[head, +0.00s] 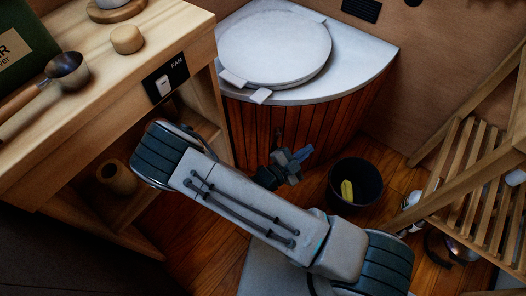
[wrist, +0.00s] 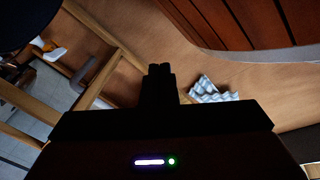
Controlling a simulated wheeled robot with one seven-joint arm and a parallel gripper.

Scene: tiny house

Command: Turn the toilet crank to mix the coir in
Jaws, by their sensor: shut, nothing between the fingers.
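The toilet is a corner unit with a pale top (head: 365,52), a round white lid (head: 275,48) that is down, and a front of reddish-brown wooden slats (head: 330,125). A small dark part (head: 278,137) shows on the slatted front just above my gripper; I cannot tell whether it is the crank. My gripper (head: 303,154) is in front of the slats, shut and empty. In the wrist view its closed fingers (wrist: 160,70) point up the picture, with the slatted front (wrist: 265,22) at the upper right. The coir inside is hidden.
A black bucket (head: 355,186) with a yellow thing (head: 347,191) in it stands on the floor right of my gripper. A slatted wooden rack (head: 465,165) is at the right. A wooden counter (head: 200,22) with a fan switch (head: 165,85) is at the left.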

